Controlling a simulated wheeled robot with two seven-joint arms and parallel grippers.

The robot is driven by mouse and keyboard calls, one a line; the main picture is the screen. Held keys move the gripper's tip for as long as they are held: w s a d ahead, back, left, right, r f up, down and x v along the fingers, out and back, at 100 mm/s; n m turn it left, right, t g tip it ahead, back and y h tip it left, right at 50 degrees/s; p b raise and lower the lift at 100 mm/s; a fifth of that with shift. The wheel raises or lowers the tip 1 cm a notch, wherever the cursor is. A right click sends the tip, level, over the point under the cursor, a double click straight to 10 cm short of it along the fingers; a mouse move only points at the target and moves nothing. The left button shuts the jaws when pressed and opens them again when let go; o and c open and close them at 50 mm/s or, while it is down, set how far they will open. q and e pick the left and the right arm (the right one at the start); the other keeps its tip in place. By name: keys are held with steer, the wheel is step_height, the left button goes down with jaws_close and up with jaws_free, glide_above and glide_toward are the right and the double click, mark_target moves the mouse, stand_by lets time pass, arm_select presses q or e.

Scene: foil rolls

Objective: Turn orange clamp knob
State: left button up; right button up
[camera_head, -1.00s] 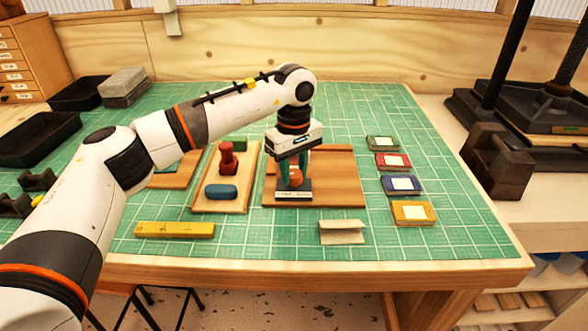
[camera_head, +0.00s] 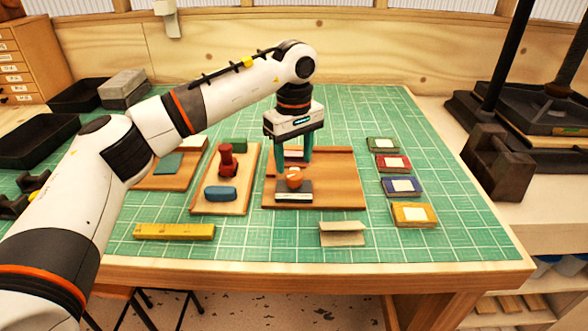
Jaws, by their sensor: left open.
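The orange clamp knob (camera_head: 294,179) sits on a wooden board (camera_head: 337,180) near the middle of the green mat, at the back of a dark block with a light front face (camera_head: 294,196). My left gripper (camera_head: 293,168) points down from above, with green fingers. It is open and holds nothing. Its fingertips are behind and above the knob, which shows clear of them in front. Whether a finger touches the knob I cannot tell. My right gripper is out of view.
A yellow bar (camera_head: 174,231) and a folded card (camera_head: 342,233) lie in front. Several coloured packs (camera_head: 402,186) line the right. The mat's front right is clear.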

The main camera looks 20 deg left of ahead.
mark_target(294, 174)
arm_select(q)
step_height(294, 174, up, 8)
stand_by(0.5)
